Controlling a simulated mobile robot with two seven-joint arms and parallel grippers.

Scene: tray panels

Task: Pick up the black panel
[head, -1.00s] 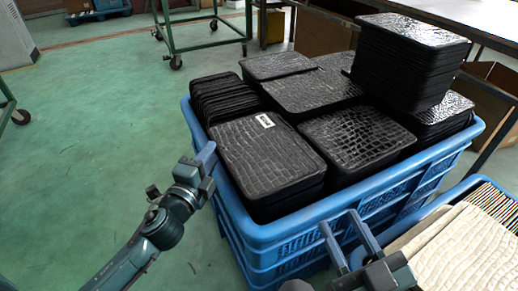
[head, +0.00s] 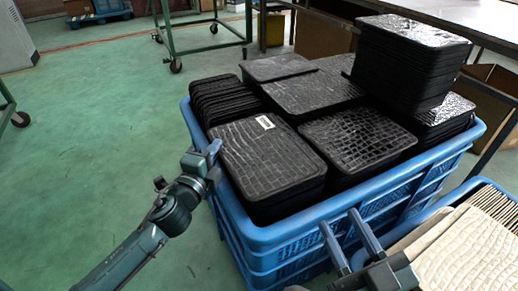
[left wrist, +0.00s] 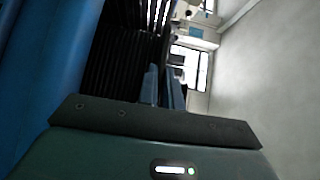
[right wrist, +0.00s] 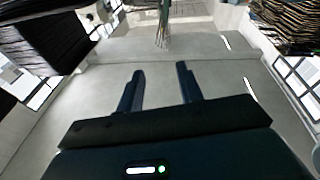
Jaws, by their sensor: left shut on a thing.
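The black panel (head: 262,160) with a crocodile-skin pattern and a small white label lies on top of the front-left stack in the blue crate (head: 262,238). My left gripper (head: 213,152) is at the left edge of that stack, above the crate rim. It is shut on the panel's edge; the exact grip is hard to see. In the left wrist view its fingers (left wrist: 162,86) are close together beside dark stacked layers. My right gripper (head: 347,234) is open and empty at the crate's front side; its fingers also stand apart in the right wrist view (right wrist: 160,90).
More black panel stacks fill the crate, with a tall stack (head: 405,65) at the back right. A second blue crate with cream panels (head: 465,250) stands at the lower right. A table (head: 450,20) is behind.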

